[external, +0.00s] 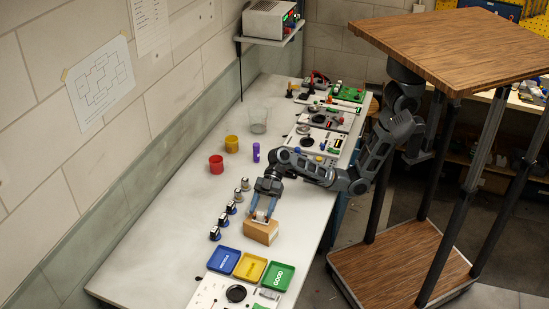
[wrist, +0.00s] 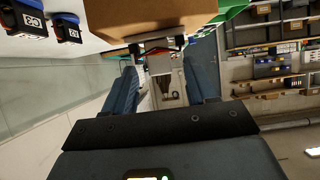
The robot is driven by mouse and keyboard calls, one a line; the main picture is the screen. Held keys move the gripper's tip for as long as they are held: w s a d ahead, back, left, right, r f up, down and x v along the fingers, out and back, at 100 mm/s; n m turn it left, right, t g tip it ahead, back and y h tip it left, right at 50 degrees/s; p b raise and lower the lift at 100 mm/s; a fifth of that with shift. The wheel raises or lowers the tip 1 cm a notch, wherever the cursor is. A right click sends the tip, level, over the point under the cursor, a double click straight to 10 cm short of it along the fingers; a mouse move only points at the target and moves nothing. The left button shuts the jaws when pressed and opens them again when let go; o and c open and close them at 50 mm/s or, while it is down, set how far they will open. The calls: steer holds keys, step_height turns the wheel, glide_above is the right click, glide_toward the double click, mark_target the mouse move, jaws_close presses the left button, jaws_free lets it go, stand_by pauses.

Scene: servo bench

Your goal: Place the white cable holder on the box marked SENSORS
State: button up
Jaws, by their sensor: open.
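A brown cardboard box (external: 261,233) stands on the white bench, just behind the coloured trays. Its marking cannot be read. A small white piece (external: 260,216), which looks like the cable holder, is at the top of the box. In the wrist view a pale holder (wrist: 166,88) shows between my two blue fingers, with the box (wrist: 165,20) beyond it. My gripper (external: 264,212) points down over the box and is open, one finger on each side of the holder with gaps visible. Whether the holder fully rests on the box cannot be told.
A blue tray (external: 224,260), yellow tray (external: 250,267) and green GOOD tray (external: 277,276) lie in front of the box. Several black servos stand left of it. A red cup (external: 216,164), yellow cup (external: 232,144) and purple cylinder (external: 256,152) stand farther back.

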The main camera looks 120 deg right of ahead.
steer(key=v, duration=1)
steer(key=shift+b, duration=0.4)
steer(key=shift+f, duration=0.1)
